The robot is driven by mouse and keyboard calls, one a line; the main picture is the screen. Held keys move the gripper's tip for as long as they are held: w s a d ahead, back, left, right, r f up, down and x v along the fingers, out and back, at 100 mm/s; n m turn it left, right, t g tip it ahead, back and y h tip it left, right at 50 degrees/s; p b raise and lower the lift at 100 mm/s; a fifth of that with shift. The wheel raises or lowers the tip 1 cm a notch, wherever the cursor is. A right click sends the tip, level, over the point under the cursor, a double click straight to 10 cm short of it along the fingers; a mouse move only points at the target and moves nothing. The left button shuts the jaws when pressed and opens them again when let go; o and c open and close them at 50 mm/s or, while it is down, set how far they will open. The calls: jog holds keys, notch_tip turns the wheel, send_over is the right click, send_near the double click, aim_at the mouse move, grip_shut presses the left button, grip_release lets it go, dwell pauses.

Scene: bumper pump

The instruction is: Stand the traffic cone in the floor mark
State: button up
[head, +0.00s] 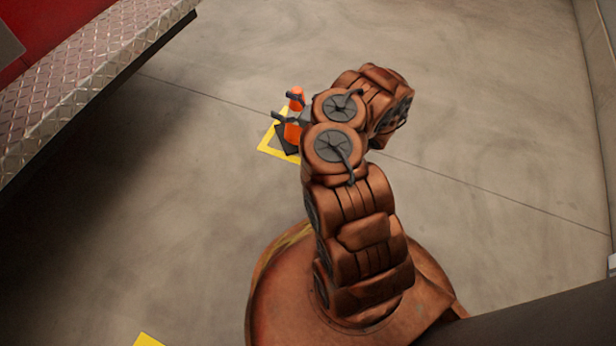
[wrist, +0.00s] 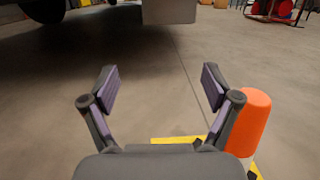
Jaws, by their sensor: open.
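The traffic cone (head: 292,131) is orange with a dark base and appears upright. Its base lies at least partly inside the yellow square floor mark (head: 267,141); my arm hides the right side of both. In the wrist view the cone (wrist: 253,122) stands at the right, outside the right finger, with a pale band low on it. Yellow tape of the mark (wrist: 172,140) shows below the fingers. My gripper (wrist: 158,88) is open, with nothing between its fingers. In the head view my gripper (head: 281,106) is beside the cone's upper part; contact cannot be told.
A red vehicle with a metal tread-plate step (head: 85,70) stands at the left. Another yellow floor marking (head: 147,341) shows at the bottom edge. A red-framed item (wrist: 274,10) stands far back in the wrist view. The concrete floor beyond and right of the cone is clear.

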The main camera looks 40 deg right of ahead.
jog(key=a+r+n+g+y, duration=0.8)
jog(key=a+r, duration=0.7)
jog(key=a, duration=0.4)
jog(key=s+a+r+n+g, duration=1.05)
jog(key=s+a, duration=0.25)
jog(key=a, duration=0.2)
jog(key=s+n+g+h, duration=0.4)
jog(key=s+n+h, duration=0.4)
jog(key=s, duration=0.9)
jog(key=s+d+f+n+t+h, duration=0.1)
jog(key=s+d+n+t+h, duration=0.1)
jog(key=s+d+h, duration=0.7)
jog(key=s+d+n, duration=0.1)
jog(key=d, duration=0.4)
jog(key=shift+s+d+f+n, duration=0.25)
jog(key=shift+s+d+n, duration=0.05)
jog(key=shift+s+n, duration=0.1)
